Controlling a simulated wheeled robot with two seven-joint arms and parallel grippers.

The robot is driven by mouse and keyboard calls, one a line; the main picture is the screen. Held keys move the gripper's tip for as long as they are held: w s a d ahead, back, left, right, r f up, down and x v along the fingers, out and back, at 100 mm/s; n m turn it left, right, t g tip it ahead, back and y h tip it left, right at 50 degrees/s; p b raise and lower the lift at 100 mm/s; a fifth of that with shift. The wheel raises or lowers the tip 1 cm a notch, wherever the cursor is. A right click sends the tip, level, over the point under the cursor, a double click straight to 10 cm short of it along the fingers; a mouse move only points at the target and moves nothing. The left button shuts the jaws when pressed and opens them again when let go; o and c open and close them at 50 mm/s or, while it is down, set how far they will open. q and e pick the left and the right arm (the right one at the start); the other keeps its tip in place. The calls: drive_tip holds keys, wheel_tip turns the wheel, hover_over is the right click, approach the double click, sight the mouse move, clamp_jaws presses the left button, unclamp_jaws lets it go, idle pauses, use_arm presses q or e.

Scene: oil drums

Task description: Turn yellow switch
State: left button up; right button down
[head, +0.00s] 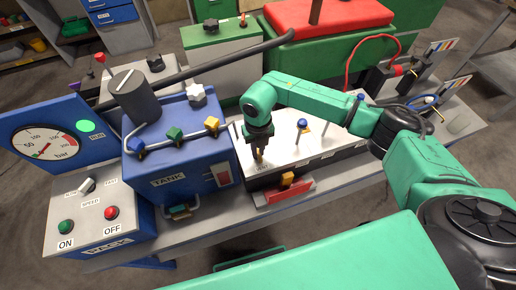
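My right gripper (259,152) points down over the left part of a white-topped panel (281,147) in the middle of the head view. Its fingers are close together around or in front of a small yellowish piece, which may be a yellow switch; they hide most of it. I cannot tell whether they grip it. A yellow valve knob (212,124) sits on the pipe of the blue tank (192,166), left of the gripper and apart from it. A yellow-orange block (287,179) is on the panel's front. My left gripper is not in view.
A blue switch (302,124) stands on the panel right of the gripper. A green knob (174,133) and a dark lever bar (215,65) are nearby. A control box with ON and OFF buttons (111,212) and a gauge (45,142) are at left.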

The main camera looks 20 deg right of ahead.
idle(0.3)
drive_tip(key=n+b, duration=0.2)
drive_tip(key=shift+w+d+f+b, duration=0.1)
drive_tip(key=shift+f+b, duration=0.05)
drive_tip(key=shift+b, duration=0.25)
drive_tip(key=n+b, duration=0.9)
drive_tip(key=shift+w+d, duration=0.15)
drive_tip(key=shift+n+b, duration=0.85)
drive_tip(key=shift+n, duration=0.05)
drive_tip(key=n+b, duration=0.2)
drive_tip(key=n, duration=0.1)
drive_tip(key=shift+w, duration=0.1)
drive_tip(key=shift+r+n+b, duration=0.3)
drive_tip(key=shift+n+b, duration=0.3)
drive_tip(key=shift+n, duration=0.5)
drive_tip(key=c, duration=0.9)
unclamp_jaws()
